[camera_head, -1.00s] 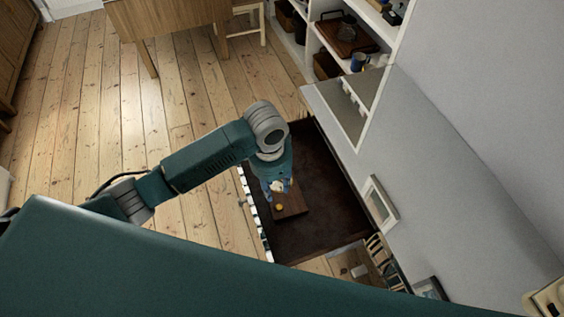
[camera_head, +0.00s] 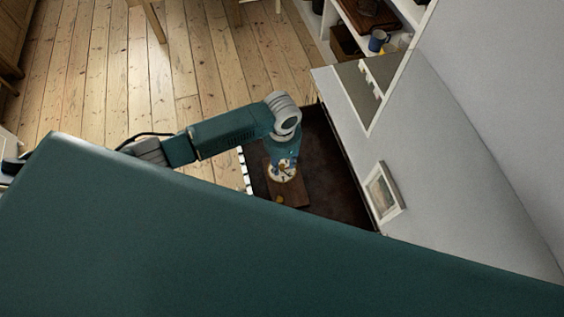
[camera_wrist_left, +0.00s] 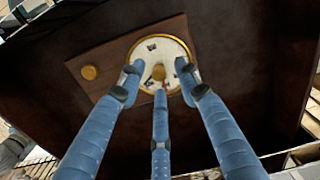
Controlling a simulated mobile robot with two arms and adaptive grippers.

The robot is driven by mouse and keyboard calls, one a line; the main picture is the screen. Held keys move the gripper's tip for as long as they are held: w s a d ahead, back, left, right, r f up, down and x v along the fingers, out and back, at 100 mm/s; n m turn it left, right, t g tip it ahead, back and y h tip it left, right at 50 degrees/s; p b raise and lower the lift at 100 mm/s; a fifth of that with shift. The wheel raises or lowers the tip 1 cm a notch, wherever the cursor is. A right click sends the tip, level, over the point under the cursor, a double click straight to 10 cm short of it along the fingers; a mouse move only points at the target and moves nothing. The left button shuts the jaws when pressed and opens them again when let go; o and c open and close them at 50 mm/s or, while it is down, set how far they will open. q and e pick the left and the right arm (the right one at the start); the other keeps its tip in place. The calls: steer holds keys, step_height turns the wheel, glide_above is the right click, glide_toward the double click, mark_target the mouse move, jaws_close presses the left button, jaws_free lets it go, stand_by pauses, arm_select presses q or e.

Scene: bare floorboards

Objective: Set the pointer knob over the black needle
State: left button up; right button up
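A round cream dial (camera_head: 289,176) with a gold rim is set on a brown wooden board (camera_head: 294,193). In the left wrist view the dial (camera_wrist_left: 143,53) has dark marks, a small red mark and a brass knob (camera_wrist_left: 158,72) at its middle. A second brass knob (camera_wrist_left: 89,72) is on the board left of the dial; it also shows in the head view (camera_head: 279,199). I cannot clearly tell the black needle from the dark marks. My left gripper (camera_wrist_left: 158,84) has its three blue fingers spread over the dial, around the middle knob, with no grip on it. My right gripper is out of view.
The board lies on a dark brown tabletop (camera_head: 330,185). A grey wall-like surface with a small picture frame (camera_head: 384,191) stands to its right. White shelving (camera_head: 405,15) is at the top right. Open floorboards lie to the left. My own green body covers the lower head view.

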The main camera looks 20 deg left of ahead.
arm_select(q)
steer(key=shift+s+f, duration=0.1)
steer(key=shift+f, duration=0.6)
jaws_close()
steer(key=shift+r+m, duration=0.1)
steer(key=shift+m, duration=0.3)
steer(key=m+p, duration=0.1)
steer(key=m, duration=0.1)
steer(key=shift+m+p, duration=0.3)
steer(key=shift+m, duration=0.1)
steer(key=m, duration=0.3)
steer(key=shift+m+p, duration=0.3)
steer(key=shift+p, duration=0.05)
steer(key=shift+m, duration=2)
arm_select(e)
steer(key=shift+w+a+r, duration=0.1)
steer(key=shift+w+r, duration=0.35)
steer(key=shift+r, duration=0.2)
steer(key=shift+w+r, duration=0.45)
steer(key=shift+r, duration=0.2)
